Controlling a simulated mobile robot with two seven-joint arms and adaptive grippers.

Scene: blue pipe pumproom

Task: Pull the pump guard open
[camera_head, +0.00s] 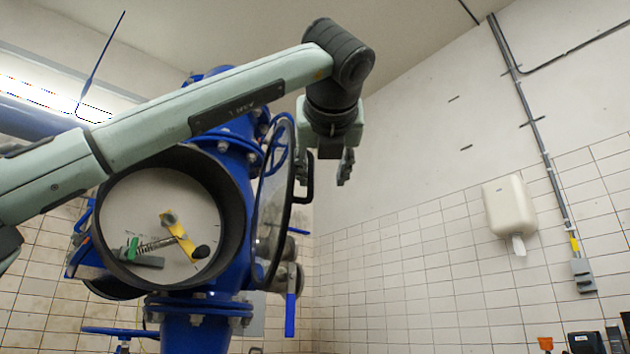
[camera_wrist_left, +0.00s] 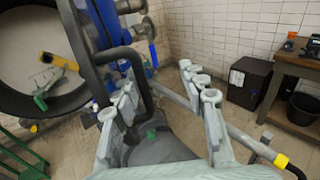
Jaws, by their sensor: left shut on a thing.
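The pump guard (camera_head: 272,205) is a round, dark-rimmed cover, seen nearly edge-on in the head view. It stands swung out at the right side of the round housing (camera_head: 238,210), whose front is uncovered. Its black bar handle (camera_head: 308,182) is on the outer face. My left gripper (camera_head: 324,168) points down beside the guard and is shut on the handle. In the left wrist view the handle (camera_wrist_left: 138,72) runs down between the fingers, and the guard's dark rim (camera_wrist_left: 78,42) is at their left. My right gripper is in neither view.
Inside the housing are a yellow lever (camera_head: 178,237) and a green-tipped part (camera_head: 133,250). Blue pipes and a blue valve lever (camera_head: 290,314) are close by. A paper dispenser (camera_head: 510,207) hangs on the tiled wall. The wrist view shows a dark cabinet (camera_wrist_left: 249,82) and a bench (camera_wrist_left: 292,65).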

